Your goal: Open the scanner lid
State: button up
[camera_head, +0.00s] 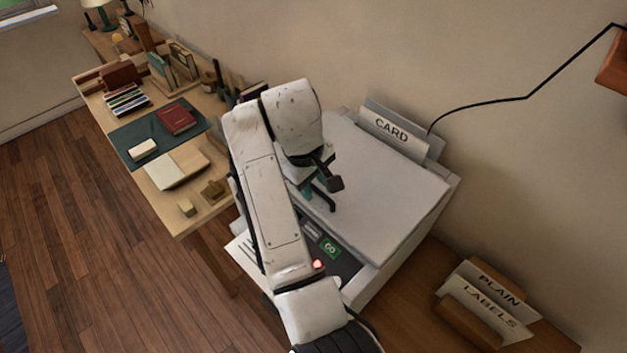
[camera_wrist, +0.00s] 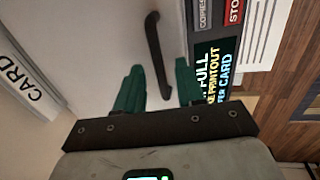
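The white scanner lid (camera_head: 385,185) lies flat on top of the copier (camera_head: 385,275); it also fills the upper left of the wrist view (camera_wrist: 100,40). A dark curved handle (camera_wrist: 153,40) is on the lid near its control-panel edge. It also shows in the head view (camera_head: 325,199), partly hidden by my gripper. My gripper (camera_wrist: 158,68) is open, with one green finger on each side of the handle's near end. It also shows over the lid's front left (camera_head: 309,190). I cannot tell whether the fingers touch the handle.
The panel has a green GO button (camera_head: 330,248), a red STOP button (camera_wrist: 235,10) and a lit screen (camera_wrist: 211,75). A CARD tray (camera_head: 390,130) stands behind the lid. PLAIN and LABELS holders (camera_head: 490,297) are right. A table (camera_head: 190,215) with books is left.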

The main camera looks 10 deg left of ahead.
grip_shut()
dwell(0.6)
